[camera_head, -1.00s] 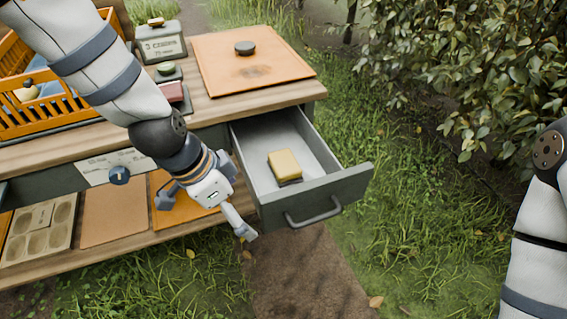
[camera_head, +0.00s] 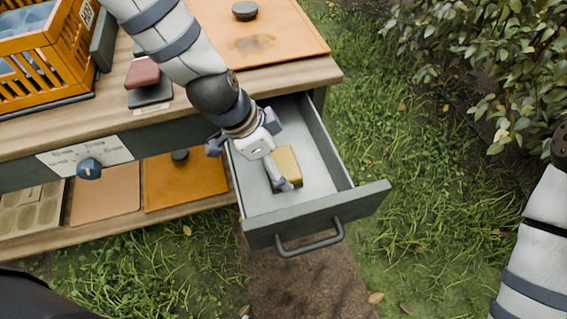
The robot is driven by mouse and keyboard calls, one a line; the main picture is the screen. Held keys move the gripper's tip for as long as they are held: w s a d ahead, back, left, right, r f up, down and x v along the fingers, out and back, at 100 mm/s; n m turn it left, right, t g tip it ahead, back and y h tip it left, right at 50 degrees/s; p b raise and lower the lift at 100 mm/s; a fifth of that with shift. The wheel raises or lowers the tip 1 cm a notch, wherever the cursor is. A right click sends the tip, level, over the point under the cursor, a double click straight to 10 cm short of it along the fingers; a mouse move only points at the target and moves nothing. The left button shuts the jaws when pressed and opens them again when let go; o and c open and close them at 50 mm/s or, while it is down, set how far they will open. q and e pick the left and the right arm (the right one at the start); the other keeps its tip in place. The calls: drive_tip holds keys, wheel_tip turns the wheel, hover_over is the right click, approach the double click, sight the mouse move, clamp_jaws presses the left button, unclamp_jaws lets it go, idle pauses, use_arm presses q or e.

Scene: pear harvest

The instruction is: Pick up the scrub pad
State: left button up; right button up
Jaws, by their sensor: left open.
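The scrub pad (camera_head: 288,163), a yellow block with a dark underside, lies in the open grey drawer (camera_head: 318,216). My left gripper (camera_head: 252,166) is open over the left part of the drawer. One finger reaches down in front of the pad's left side and hides part of it; the other finger is spread to the left, near the drawer's left wall. I cannot tell whether the finger touches the pad. My right gripper is out of view; only part of my right arm shows at the right edge.
The workbench (camera_head: 285,78) carries an orange crate (camera_head: 40,75), a red block (camera_head: 142,73) and an orange board (camera_head: 290,40) with a dark knob. A lower shelf holds boards and a tray (camera_head: 25,208). The drawer's front and side walls surround the pad. Grass lies right of it.

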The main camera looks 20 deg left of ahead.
sight(281, 162)
use_arm(q)
drive_tip(key=shift+x, duration=1.1)
drive_tip(key=shift+w+d+f, duration=0.1)
drive_tip(key=shift+f, duration=0.2)
drive_tip(key=c, duration=1.2)
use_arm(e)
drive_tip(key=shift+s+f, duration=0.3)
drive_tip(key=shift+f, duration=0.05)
use_arm(q)
drive_tip(key=shift+r, duration=0.15)
wheel_tip(281, 162, up, 18)
drive_tip(key=p, duration=0.2)
drive_tip(key=shift+p, duration=0.35)
drive_tip(key=shift+c, duration=0.2)
drive_tip(key=o, duration=0.5)
drive_tip(key=c, duration=0.4)
drive_tip(key=shift+o, duration=0.2)
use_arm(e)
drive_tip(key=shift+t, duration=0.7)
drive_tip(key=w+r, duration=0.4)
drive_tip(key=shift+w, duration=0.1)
